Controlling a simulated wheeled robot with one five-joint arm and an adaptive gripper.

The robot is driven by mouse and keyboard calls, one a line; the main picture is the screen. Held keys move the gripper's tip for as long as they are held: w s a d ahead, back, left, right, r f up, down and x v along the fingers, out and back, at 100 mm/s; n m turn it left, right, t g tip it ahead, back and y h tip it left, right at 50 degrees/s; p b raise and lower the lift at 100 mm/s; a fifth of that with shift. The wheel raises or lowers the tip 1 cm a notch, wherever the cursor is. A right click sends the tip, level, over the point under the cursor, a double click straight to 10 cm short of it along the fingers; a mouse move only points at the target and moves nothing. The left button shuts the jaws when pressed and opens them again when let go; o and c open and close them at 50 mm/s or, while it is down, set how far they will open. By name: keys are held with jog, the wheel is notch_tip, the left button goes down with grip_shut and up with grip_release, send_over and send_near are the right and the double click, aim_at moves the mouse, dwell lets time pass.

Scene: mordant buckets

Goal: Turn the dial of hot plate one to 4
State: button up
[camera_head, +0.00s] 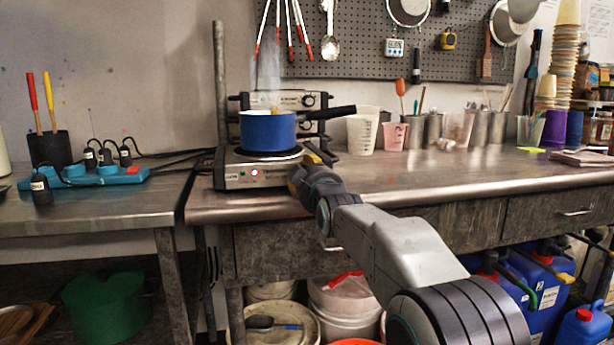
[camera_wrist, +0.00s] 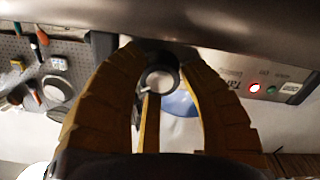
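Hot plate one (camera_head: 270,172) is the front hot plate on the steel bench, with a blue pot (camera_head: 267,132) on top. In the wrist view, its front panel (camera_wrist: 245,82) shows a lit red light. Its round dial (camera_wrist: 159,79), with a black rim, pale face and white mark, sits between my yellow fingers. My gripper (camera_wrist: 160,62) has a finger on each side of the dial; whether they touch it I cannot tell. In the head view my gripper (camera_head: 318,160) is at the panel's right end and hides the dial. I cannot read the dial's numbers.
A second hot plate (camera_head: 300,100) stands behind. The pot's black handle (camera_head: 328,112) reaches right above my gripper. A measuring beaker (camera_head: 362,132) and pink cup (camera_head: 393,137) stand to the right. The bench front right is clear.

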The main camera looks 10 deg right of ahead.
jog(key=o, duration=0.4)
jog(key=shift+o, duration=0.2)
jog(key=shift+s, duration=0.1)
jog(key=s, duration=1.1)
jog(key=shift+s, duration=0.4)
jog(key=s+r+m+g+p, duration=0.1)
jog(key=s+r+g+p, duration=0.2)
jog(key=s+p, duration=0.8)
jog(key=s+r+m+g+p, duration=0.2)
jog(key=s+r+g+p, duration=0.2)
jog(key=s+p, duration=0.7)
jog(key=s+r+m+g+p, duration=0.2)
jog(key=s+r+g+p, duration=0.2)
jog(key=p, duration=1.5)
jog(key=s+g, duration=0.3)
jog(key=s, duration=0.4)
jog(key=shift+r+g, duration=0.2)
jog(key=shift+g, duration=0.1)
